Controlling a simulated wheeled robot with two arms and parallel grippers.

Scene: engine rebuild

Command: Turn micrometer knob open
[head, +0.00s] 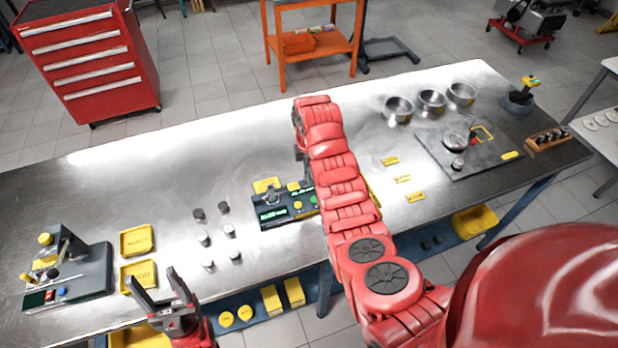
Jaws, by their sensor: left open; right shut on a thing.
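A dark bench device with green displays (272,213) sits mid-table and looks like the micrometer. My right arm reaches over the table from the lower right and covers the device's right part. Only a little of my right gripper (304,170) shows, just behind the arm at the device's far side. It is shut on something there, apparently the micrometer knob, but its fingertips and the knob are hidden. My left gripper (155,276) is open and empty, fingers pointing up the picture, above the near left table edge by the yellow trays (137,240).
Several small metal cylinders (204,239) stand left of the device. A gauge stand (75,270) is at the far left. Steel bowls (431,103) and a dark mat (470,150) with parts lie at the right. The table's back left (150,170) is clear.

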